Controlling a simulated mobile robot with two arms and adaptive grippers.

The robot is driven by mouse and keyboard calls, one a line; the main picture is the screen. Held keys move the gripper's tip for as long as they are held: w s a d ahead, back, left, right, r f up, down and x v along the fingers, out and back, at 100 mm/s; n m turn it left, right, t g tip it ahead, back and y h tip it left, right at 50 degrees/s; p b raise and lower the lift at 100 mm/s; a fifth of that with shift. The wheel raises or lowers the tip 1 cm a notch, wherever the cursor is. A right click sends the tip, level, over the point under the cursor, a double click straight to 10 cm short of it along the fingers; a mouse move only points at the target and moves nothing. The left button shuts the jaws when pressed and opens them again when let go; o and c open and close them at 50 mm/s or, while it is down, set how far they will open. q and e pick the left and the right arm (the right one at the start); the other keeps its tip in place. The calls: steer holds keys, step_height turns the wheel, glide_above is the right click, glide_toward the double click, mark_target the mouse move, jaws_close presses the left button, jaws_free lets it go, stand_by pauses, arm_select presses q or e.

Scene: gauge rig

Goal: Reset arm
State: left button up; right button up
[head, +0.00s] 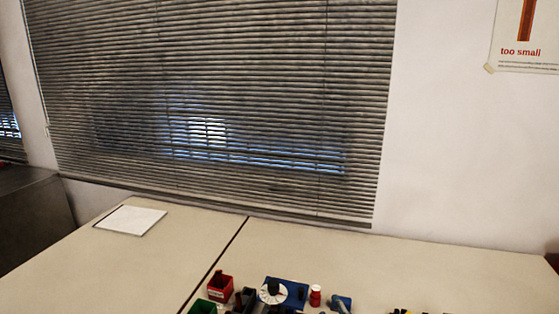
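Neither of my grippers can be made out in the head view. The gauge rig stands at the bottom middle of the table. It has a blue block with a white round dial (272,292). A red bin (221,287) and a green bin (203,307) stand to its left. A small red and white object (315,296) and a blue piece (341,304) stand to its right. Dark parts sit in front of the dial, cut by the lower edge, and I cannot tell what they are.
The pale table (330,260) is mostly bare behind the rig. A white sheet (131,220) lies at the back left. Small dark and yellow items (403,311) show at the bottom right. A blind-covered window (215,110) and a wall poster (525,35) are behind.

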steer(key=s+d+f+m+g, duration=0.1)
steer(key=s+d+f+g, duration=0.25)
steer(key=s+f, duration=0.45)
steer(key=s+d+f+m+g+h, duration=0.15)
steer(key=s+f+g, duration=0.35)
steer(key=s, duration=0.5)
steer(key=s+d+f+m+g, duration=0.2)
steer(key=s+d+f+g, duration=0.1)
steer(key=s+f, duration=0.55)
steer(key=s+f+g, duration=0.1)
steer(key=s+f, duration=0.2)
steer(key=f, duration=2.2)
steer(key=s+d+f+g, duration=0.1)
steer(key=s+d+f, duration=0.2)
steer(key=s+f, duration=1.2)
steer(key=shift+s+f+n, duration=0.3)
steer(key=shift+s+n, duration=0.15)
steer(key=shift+s, duration=0.6)
